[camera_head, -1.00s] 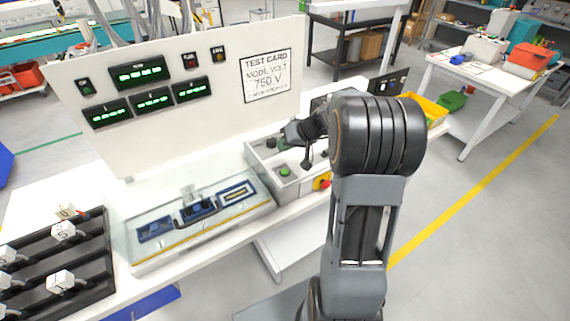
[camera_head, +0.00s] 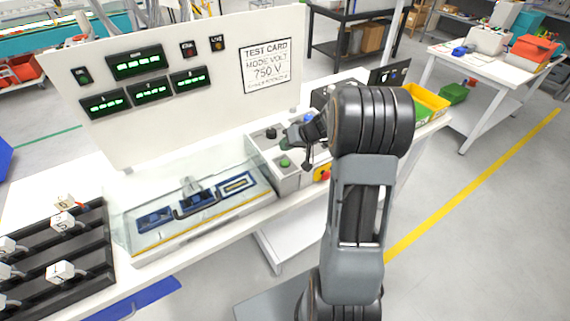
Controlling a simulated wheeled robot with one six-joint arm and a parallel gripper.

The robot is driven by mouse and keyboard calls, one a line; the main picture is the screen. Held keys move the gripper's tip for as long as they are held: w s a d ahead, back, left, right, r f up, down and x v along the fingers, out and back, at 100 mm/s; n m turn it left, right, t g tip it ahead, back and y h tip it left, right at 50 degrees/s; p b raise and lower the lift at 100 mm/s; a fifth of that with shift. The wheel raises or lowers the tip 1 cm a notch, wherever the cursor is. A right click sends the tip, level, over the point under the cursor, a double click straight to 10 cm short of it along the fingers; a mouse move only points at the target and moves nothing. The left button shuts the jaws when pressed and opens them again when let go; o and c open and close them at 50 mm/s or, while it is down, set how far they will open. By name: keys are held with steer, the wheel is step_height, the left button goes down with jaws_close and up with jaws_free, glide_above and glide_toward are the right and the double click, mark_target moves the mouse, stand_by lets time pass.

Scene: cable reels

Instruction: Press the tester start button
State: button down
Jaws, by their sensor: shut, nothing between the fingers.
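The green start button (camera_head: 285,162) is on the front left of the grey control box (camera_head: 289,182), at the right end of the tester bench. My gripper (camera_head: 307,167) points down over the box, just right of the green button. It looks shut, with nothing visible in it. It appears apart from the button, but its exact height above the box is hard to tell. My wrist hides part of the box top.
A black knob (camera_head: 271,133) and a blue knob (camera_head: 308,118) sit behind. A red-and-yellow stop button (camera_head: 323,173) is on the box front. A clear-walled test fixture (camera_head: 150,246) stands left, below the upright panel (camera_head: 200,120) with green readouts.

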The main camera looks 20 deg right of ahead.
mark_target(286, 161)
step_height(286, 161, down, 2)
steer(key=shift+f+b, duration=0.25)
steer(key=shift+b, duration=0.6)
steer(key=shift+f+b, duration=0.65)
steer(key=shift+b, duration=0.25)
steer(key=shift+f+b, duration=0.85)
steer(key=shift+b, duration=0.75)
stand_by(1.4)
steer(key=shift+r, duration=0.85)
steer(key=shift+r+p, duration=1.25)
steer(key=shift+r, duration=1.25)
